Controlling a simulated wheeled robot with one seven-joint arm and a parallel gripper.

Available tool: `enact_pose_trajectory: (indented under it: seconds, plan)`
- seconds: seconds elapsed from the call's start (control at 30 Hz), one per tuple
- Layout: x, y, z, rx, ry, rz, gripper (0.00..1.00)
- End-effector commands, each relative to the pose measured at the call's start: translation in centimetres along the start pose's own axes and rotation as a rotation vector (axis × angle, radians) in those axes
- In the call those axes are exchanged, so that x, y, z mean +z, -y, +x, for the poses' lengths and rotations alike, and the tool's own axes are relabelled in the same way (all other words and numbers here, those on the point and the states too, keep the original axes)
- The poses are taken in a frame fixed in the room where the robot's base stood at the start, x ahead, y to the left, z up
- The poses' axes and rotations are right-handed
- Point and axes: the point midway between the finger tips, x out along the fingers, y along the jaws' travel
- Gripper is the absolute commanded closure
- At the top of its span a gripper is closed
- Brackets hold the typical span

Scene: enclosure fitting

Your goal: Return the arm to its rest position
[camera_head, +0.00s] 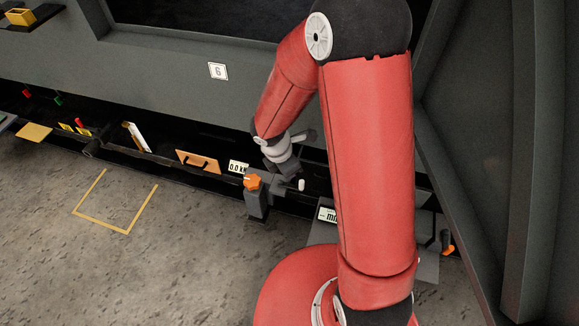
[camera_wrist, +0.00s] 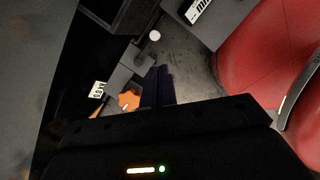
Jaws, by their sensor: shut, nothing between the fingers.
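My red arm (camera_head: 370,170) fills the middle and right of the head view, bent at the elbow and reaching down toward the back ledge. My gripper (camera_head: 287,168) is small there, beside a grey post with an orange knob (camera_head: 253,182). In the wrist view my dark fingers (camera_wrist: 158,85) are together with nothing between them. The orange knob (camera_wrist: 129,99) shows just left of them, and a white round end (camera_wrist: 155,36) shows beyond; I see no clear contact with either.
A small display (camera_head: 238,167), an orange panel with a dark handle (camera_head: 198,162) and a white-edged board (camera_head: 137,137) line the ledge. A grey unit with a display (camera_head: 327,214) stands close to my arm. The floor with a yellow outline (camera_head: 127,231) is clear.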

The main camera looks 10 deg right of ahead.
Motion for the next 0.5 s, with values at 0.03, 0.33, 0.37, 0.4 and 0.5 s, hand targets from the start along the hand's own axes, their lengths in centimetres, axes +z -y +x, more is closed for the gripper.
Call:
enact_pose_trajectory:
  seconds: [0.03, 0.33, 0.37, 0.4, 0.5]
  plan:
    - [0.0, 0.0, 0.0, 0.0, 0.0, 0.0, 1.0]
    - [0.5, 0.1, -0.7, 0.007, 0.007, 0.036, 1.0]
    - [0.9, 0.1, -1.2, 0.013, 0.011, 0.063, 1.0]
    - [1.4, 0.3, -2.1, 0.021, 0.017, 0.112, 1.0]
    - [3.3, 1.1, -5.4, 0.055, 0.034, 0.298, 1.0]
